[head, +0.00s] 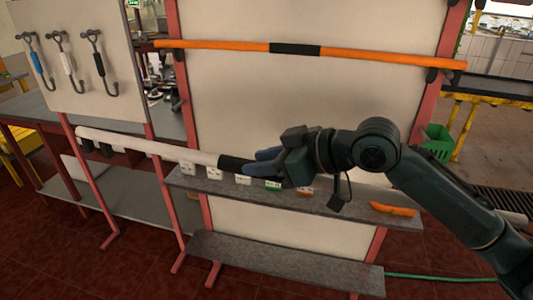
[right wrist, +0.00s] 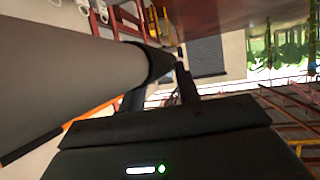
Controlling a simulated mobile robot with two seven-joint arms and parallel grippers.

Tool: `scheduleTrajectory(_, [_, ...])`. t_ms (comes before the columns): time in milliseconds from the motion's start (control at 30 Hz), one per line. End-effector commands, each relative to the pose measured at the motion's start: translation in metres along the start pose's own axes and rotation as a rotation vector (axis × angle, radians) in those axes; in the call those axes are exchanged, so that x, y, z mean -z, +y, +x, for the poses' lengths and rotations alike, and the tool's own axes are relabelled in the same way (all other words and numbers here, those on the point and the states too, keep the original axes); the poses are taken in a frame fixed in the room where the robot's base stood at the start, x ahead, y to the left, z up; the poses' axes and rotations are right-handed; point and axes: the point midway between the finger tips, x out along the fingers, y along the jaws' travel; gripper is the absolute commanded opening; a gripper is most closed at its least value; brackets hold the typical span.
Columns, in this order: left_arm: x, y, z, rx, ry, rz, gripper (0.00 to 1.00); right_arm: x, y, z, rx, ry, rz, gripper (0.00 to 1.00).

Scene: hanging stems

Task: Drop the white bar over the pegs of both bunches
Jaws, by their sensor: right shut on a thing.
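The white bar (head: 150,147) runs long and slightly tilted in front of the red rack, its left end higher in the picture. My right gripper (head: 263,161) is shut on the bar's black middle grip (head: 232,163). The bar's right part is mostly hidden behind my arm. In the right wrist view the bar (right wrist: 70,75) is large and close, with its black grip (right wrist: 160,65) at my fingers. I cannot make out either bunch or its pegs clearly; hanging green shapes (right wrist: 285,42) show in the right wrist view. My left gripper is not in view.
An orange bar (head: 220,45) with a black middle rests on the upper rack brackets. A grey shelf (head: 340,205) with small white items and an orange object (head: 393,209) lies below my gripper. Hooks (head: 68,60) hang on a white panel at left. A green crate (head: 437,142) stands behind.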

Motion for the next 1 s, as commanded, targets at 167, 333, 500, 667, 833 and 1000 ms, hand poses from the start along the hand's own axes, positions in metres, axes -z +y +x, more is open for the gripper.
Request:
scheduleTrajectory(167, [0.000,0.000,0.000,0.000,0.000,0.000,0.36,0.000,-0.013,-0.003,0.000,0.002,0.002,0.00])
scheduleTrajectory(333, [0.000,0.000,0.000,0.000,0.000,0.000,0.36,-0.001,-0.026,-0.005,0.001,0.002,0.003,0.00])
scheduleTrajectory(500, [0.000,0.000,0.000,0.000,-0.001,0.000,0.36,-0.003,-0.038,-0.007,0.001,0.001,0.003,0.00])
scheduleTrajectory(667, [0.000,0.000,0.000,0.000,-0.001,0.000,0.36,-0.003,-0.045,-0.009,-0.001,0.002,0.004,0.00])
scheduleTrajectory(833, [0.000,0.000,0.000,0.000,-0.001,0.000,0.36,-0.003,-0.046,-0.009,-0.001,0.003,0.004,0.00])
scheduleTrajectory(1000, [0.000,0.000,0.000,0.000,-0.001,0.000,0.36,-0.003,-0.045,-0.009,-0.001,0.003,0.005,0.00])
